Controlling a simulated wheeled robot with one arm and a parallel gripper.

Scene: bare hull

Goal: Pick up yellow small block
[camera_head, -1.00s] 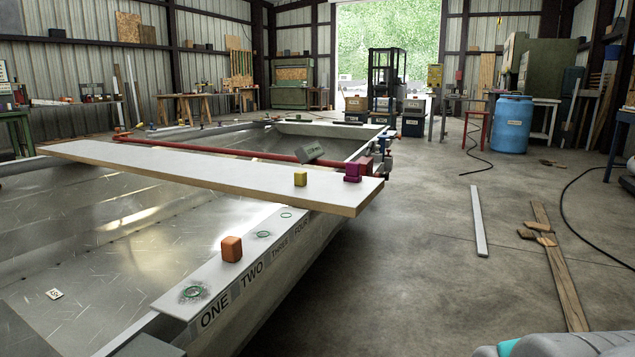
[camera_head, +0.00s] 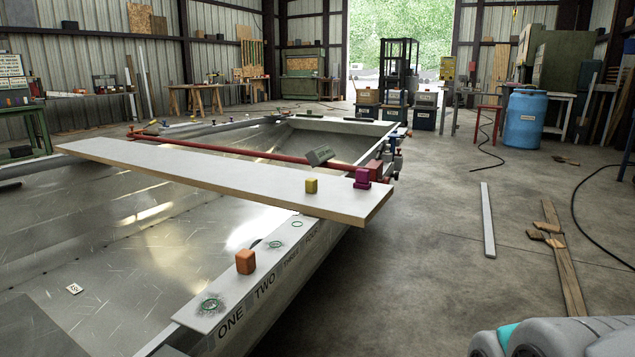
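A small yellow block (camera_head: 311,186) stands upright on the white plank (camera_head: 210,178) that lies across the metal hull (camera_head: 130,260). It sits near the plank's right end, left of a magenta block shape (camera_head: 362,179), with a gap between them. A grey-and-teal rounded part at the bottom right corner looks like part of my own arm. My gripper's fingers do not show.
An orange block (camera_head: 245,261) stands on the hull's near rim, labelled ONE, TWO, THREE. A dark green block (camera_head: 320,156) rests tilted by the red bar (camera_head: 240,152).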

